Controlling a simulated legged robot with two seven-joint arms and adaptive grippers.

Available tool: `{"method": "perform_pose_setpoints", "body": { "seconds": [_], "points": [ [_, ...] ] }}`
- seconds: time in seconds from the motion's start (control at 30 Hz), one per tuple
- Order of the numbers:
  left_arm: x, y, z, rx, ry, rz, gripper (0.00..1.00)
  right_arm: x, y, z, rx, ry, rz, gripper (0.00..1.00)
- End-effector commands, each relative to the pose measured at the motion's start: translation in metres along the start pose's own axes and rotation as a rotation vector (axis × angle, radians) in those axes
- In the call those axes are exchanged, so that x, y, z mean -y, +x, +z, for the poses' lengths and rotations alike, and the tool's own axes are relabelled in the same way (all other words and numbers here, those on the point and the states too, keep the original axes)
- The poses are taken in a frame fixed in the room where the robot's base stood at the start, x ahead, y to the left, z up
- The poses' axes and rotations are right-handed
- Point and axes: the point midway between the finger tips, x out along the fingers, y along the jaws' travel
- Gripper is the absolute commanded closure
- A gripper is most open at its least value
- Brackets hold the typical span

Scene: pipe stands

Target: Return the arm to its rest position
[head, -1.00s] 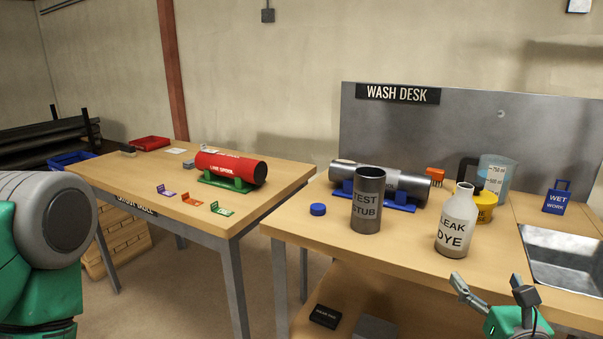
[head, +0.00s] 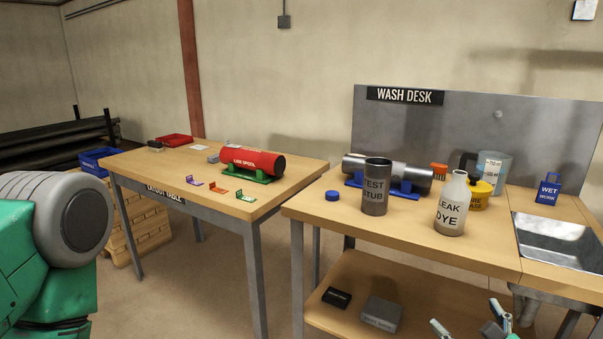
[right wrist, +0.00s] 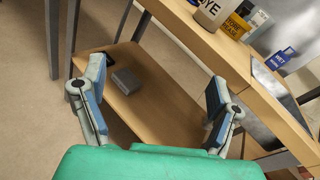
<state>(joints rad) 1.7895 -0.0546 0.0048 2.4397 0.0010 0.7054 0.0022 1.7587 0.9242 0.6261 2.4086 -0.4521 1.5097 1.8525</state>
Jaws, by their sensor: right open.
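My right gripper (head: 469,326) is at the bottom edge of the head view, in front of the wash desk (head: 330,235) and below its top. In the right wrist view its two fingers (right wrist: 158,100) are spread wide, with nothing between them. The desk's lower shelf (right wrist: 150,110) shows behind the fingers. On the left of the head view is a green and grey part of my left arm (head: 50,260); its gripper is out of view.
The wash desk holds a test stub (head: 375,190), a leak dye bottle (head: 453,205), a blue cap (head: 332,195) and a sink (head: 560,240). A grey box (head: 381,313) lies on its shelf. The layout table (head: 130,167) with a red spool (head: 250,162) stands left. Floor shows between the tables.

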Motion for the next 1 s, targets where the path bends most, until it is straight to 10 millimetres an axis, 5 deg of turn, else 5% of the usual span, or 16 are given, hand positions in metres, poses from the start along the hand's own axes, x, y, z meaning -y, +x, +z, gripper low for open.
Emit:
{"method": "perform_pose_setpoints", "body": {
  "seconds": [0.27, 0.37, 0.5, 0.7, 1.0],
  "points": [
    [0.0, 0.0, 0.001, 0.002, 0.0, 0.0, 0.44, -0.086, -0.028, -0.054, -0.118, -0.488, 0.332, 0.17],
    [0.0, 0.0, 0.001, 0.002, 0.0, 0.0, 0.44, -0.122, -0.056, -0.089, -0.143, -0.781, 0.541, 0.17],
    [0.0, 0.0, 0.001, 0.002, 0.0, 0.0, 0.44, -0.155, -0.116, -0.153, -0.109, -1.308, 0.931, 0.17],
    [0.0, 0.0, 0.001, 0.002, 0.0, 0.0, 0.44, -0.137, -0.193, -0.222, 0.085, -1.931, 1.472, 0.17],
    [0.0, 0.0, 0.001, 0.002, 0.0, 0.0, 0.44, -0.098, -0.229, -0.249, 0.304, -2.252, 1.847, 0.17]
  ]
}}
